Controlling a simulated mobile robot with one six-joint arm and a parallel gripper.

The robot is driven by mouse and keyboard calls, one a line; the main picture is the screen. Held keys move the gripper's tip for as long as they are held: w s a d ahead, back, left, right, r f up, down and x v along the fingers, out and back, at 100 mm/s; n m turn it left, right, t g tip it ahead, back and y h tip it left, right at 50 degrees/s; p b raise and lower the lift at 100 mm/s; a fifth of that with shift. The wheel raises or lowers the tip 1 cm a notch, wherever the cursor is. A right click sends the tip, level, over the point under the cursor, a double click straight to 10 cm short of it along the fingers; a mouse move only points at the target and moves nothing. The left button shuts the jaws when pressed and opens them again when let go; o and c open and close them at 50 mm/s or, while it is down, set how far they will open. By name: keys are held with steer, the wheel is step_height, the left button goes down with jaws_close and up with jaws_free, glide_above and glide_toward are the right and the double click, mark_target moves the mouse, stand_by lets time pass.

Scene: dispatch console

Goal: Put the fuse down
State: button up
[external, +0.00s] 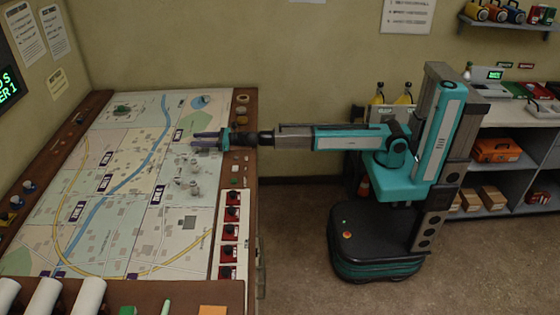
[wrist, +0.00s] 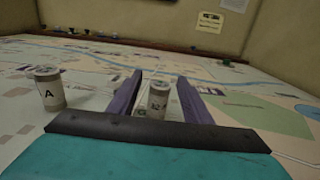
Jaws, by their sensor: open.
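My gripper (external: 205,139) reaches left over the map table (external: 100,220); it also shows in the wrist view (wrist: 160,78), its purple fingers apart. A small pale cylindrical fuse (wrist: 159,101) with a dark-lettered label stands upright between the fingers; the label is partly readable. It appears to stand on the map, and its base is partly hidden by my gripper. A second similar fuse (wrist: 48,88), marked "A", stands upright to the left, outside the fingers. In the external view, small pale cylinders (external: 194,188) stand below my gripper; the one between the fingers is hard to make out.
A row of red-and-black switches (external: 231,228) lines the table's right edge. White rolls (external: 86,297) lie at the front left. The wooden border (external: 240,110) holds small items. The upper-left map is mostly clear. Shelves (external: 500,160) stand behind my base at right.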

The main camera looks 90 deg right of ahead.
mark_target(199, 139)
steer(key=shift+c, duration=0.4)
jaws_close()
steer(key=shift+r, duration=0.2)
step_height(199, 139, up, 10)
steer(key=p, duration=1)
steer(key=shift+f, duration=0.2)
